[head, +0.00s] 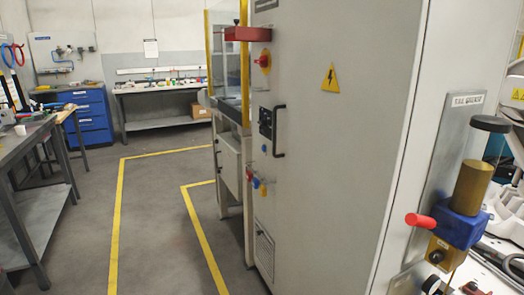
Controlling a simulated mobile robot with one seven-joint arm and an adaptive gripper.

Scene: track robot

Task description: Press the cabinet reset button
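The tall light-grey cabinet (345,150) fills the middle, with a yellow lightning-bolt warning sign on its side. Its narrow face carries a red rotary switch on yellow (264,60), a dark panel with a black handle beside it, and a small blue button (264,148). Lower down are a red knob (249,175), a blue knob (256,183) and a yellow part (264,190). No readable label shows which control is the reset button. I do not see my gripper in this view.
At the right edge a brass cylinder (472,187) stands on a blue block with a red-tipped handle (420,220). A red box (247,34) juts from the cabinet top. Yellow lines mark the clear floor (155,235) at left. A workbench (30,140) stands far left.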

